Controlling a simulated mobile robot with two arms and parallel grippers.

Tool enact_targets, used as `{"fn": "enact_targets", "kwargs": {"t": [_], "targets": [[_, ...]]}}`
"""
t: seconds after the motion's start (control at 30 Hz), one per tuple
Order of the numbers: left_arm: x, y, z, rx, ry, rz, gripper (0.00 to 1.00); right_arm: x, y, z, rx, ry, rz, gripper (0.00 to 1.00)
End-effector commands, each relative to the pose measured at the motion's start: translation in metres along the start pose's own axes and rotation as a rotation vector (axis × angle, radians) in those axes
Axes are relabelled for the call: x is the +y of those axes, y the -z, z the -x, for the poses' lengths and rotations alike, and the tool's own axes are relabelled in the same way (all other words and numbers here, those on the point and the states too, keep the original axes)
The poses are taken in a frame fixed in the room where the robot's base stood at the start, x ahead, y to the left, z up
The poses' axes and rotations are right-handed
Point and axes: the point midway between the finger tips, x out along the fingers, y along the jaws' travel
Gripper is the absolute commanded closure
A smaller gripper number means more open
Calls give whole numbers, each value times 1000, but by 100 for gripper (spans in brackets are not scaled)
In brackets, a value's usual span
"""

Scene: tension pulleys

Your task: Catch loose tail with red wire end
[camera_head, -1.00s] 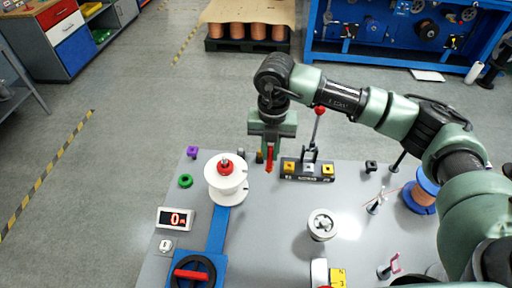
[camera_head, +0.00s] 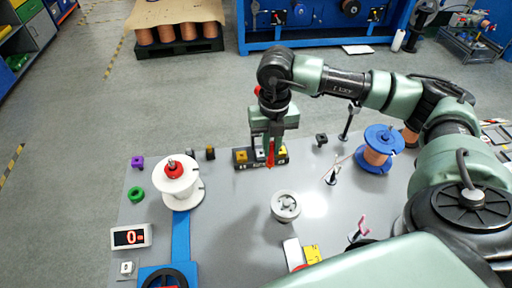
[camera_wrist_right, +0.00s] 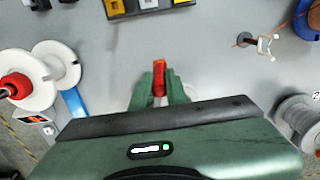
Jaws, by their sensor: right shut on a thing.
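My right gripper (camera_head: 268,155) points down over the grey table, near the black block with yellow pads (camera_head: 241,156). It is shut on a slim red piece (camera_head: 271,153), seemingly the red wire end. The same red piece (camera_wrist_right: 159,78) sits between the fingers in the right wrist view. A thin copper-coloured wire, seemingly the loose tail (camera_head: 345,158), runs from the blue spool (camera_head: 377,135) to a small stand (camera_head: 332,176). In the right wrist view the wire (camera_wrist_right: 277,28) passes that stand, apart from my gripper. My left gripper is not in view.
A white spool with a red knob (camera_head: 177,184) stands left on the blue strip. A grey round pulley (camera_head: 286,207) lies in front of my gripper. A red-digit display (camera_head: 131,236) is at front left. The table between pulley and wire stand is fairly clear.

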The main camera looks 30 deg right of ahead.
Motion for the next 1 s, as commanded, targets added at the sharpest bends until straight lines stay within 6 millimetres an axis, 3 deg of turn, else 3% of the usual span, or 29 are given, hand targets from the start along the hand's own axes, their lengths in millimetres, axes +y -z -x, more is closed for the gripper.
{"fn": "enact_targets", "kwargs": {"t": [1.0], "targets": [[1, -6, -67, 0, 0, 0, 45, -140, 10, -36, 0, 3, -3, 100]]}}
